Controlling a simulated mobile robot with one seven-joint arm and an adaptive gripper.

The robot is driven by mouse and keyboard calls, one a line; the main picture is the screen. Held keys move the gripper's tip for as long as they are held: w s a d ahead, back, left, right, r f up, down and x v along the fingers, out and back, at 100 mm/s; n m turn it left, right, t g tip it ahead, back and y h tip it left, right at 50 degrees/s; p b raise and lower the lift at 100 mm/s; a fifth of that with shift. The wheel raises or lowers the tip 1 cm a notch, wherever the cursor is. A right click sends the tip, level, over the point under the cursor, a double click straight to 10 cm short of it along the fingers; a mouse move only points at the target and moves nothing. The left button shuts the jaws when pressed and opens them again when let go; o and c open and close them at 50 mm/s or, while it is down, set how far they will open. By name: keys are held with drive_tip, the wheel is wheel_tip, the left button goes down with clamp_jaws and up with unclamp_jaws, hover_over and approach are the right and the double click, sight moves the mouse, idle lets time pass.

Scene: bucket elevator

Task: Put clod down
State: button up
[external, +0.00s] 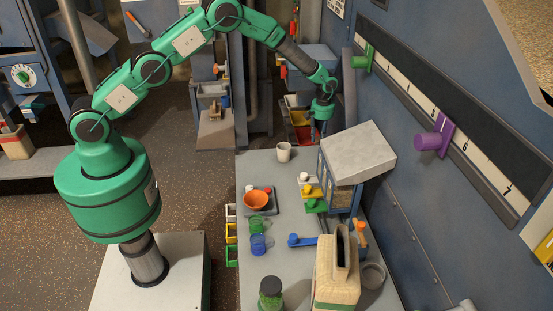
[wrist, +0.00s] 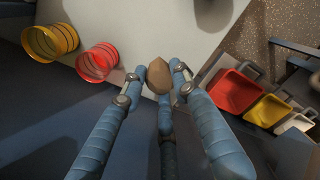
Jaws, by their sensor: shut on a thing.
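The clod (wrist: 160,74) is a small brown lump with a pointed top, seen in the wrist view between the blue fingertips. My gripper (wrist: 159,82) is shut on it and holds it at the tips. In the external view my gripper (external: 320,128) points down at the far end of the grey table (external: 262,165), near the blue wall. The clod cannot be made out in the external view. In the wrist view the table's pale surface (wrist: 130,25) lies beyond the clod.
Red (wrist: 236,92) and yellow (wrist: 268,110) bins show at right in the wrist view. Yellow (wrist: 50,42) and red (wrist: 98,62) ribbed cups are at left.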

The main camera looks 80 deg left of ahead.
hover_over(317, 157)
drive_tip(key=shift+w+f, duration=0.15)
drive_tip(key=shift+f, duration=2)
drive_tip(key=shift+f, duration=1.9)
drive_tip(key=shift+f+b, duration=0.15)
drive_tip(key=shift+b, duration=0.2)
drive_tip(key=o, duration=1.1)
wheel_tip(317, 157, up, 12)
drive_tip(key=shift+d+r+p, duration=0.1)
drive_tip(key=shift+r+p, duration=0.1)
drive_tip(key=shift+p, duration=0.3)
